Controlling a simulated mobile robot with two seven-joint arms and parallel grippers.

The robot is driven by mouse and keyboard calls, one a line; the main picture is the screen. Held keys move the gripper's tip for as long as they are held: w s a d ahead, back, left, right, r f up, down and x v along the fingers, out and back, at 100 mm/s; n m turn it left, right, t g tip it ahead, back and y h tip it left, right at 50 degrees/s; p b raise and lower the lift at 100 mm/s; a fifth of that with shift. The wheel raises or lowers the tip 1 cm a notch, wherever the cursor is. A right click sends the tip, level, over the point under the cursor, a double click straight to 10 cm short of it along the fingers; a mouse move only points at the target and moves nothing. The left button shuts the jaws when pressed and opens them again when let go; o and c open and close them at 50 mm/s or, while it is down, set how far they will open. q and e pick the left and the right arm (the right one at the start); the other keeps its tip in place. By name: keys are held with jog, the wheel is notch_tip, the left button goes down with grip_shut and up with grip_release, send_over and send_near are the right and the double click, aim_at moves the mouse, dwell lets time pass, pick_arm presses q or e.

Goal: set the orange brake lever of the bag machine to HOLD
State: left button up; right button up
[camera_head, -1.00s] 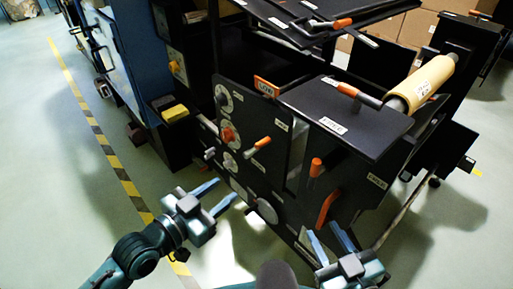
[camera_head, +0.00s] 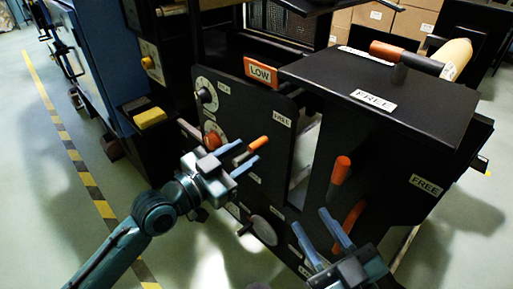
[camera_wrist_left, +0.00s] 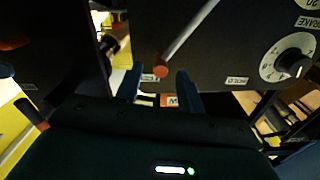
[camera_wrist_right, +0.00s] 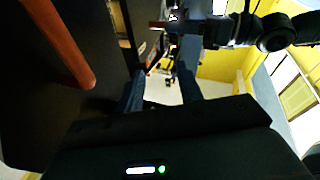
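The brake lever (camera_head: 258,143), a metal rod with an orange grip, sits on the black dial panel (camera_head: 262,103). Its grip points up and right in the head view, between a FREE label (camera_head: 282,120) above and a smaller label below. In the left wrist view the orange tip (camera_wrist_left: 160,71) shows between my fingers, with a HOLD label (camera_wrist_left: 237,81) to its right. My left gripper (camera_head: 241,156) is open at the lever; contact cannot be told. My right gripper (camera_head: 324,242) is open and empty, low before the machine's right part.
Other orange handles are near: an upright one (camera_head: 341,168), a lower one (camera_head: 352,215) and one on top (camera_head: 390,50). An orange LOW plate (camera_head: 261,72) is above the panel. A red knob (camera_head: 212,137) is left of the lever. Floor at left is free.

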aim_at(257, 143)
pick_arm(q)
jog(key=x, duration=0.5)
jog(key=shift+b, duration=0.4)
jog(key=shift+a, duration=0.1)
grip_shut()
